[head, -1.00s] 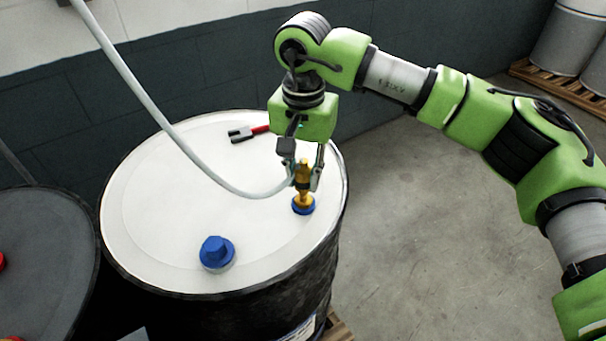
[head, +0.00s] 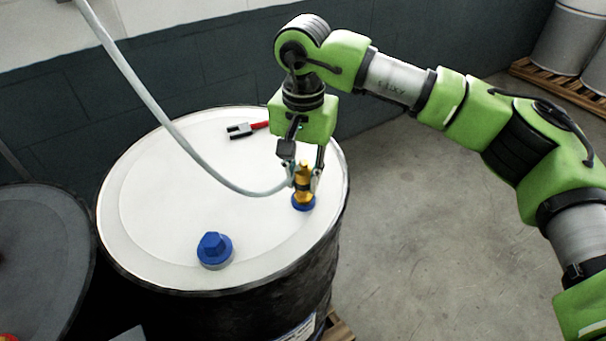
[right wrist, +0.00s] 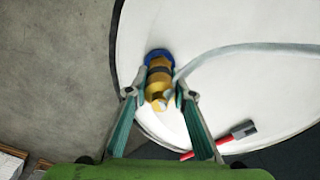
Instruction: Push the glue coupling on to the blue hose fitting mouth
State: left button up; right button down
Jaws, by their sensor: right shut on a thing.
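My right gripper (head: 303,182) is shut on the brass-yellow glue coupling (head: 304,171), which has a dark band and a grey hose (head: 155,105) joined to its side. The coupling stands roughly upright over the blue hose fitting (head: 303,206) near the right edge of the white drum lid. No clear gap shows between the coupling's lower end and the blue ring. The right wrist view shows the coupling (right wrist: 157,88) between both fingers, with the blue fitting (right wrist: 155,55) partly hidden behind it. How deep it sits cannot be seen. My left gripper is not in view.
A blue hexagonal cap (head: 214,249) sits at the front of the white drum lid (head: 150,220). A red-handled tool (head: 245,130) lies at the back of the lid. A dark drum (head: 40,250) stands at left. The grey hose hangs over the lid.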

aim_at(303, 163)
jog(key=shift+f+b, duration=0.9)
jog(key=shift+f, duration=0.25)
jog(key=c, duration=1.7)
grip_release()
jog(key=shift+r, duration=0.15)
notch_tip(303, 163, up, 12)
jog(key=shift+f, duration=0.15)
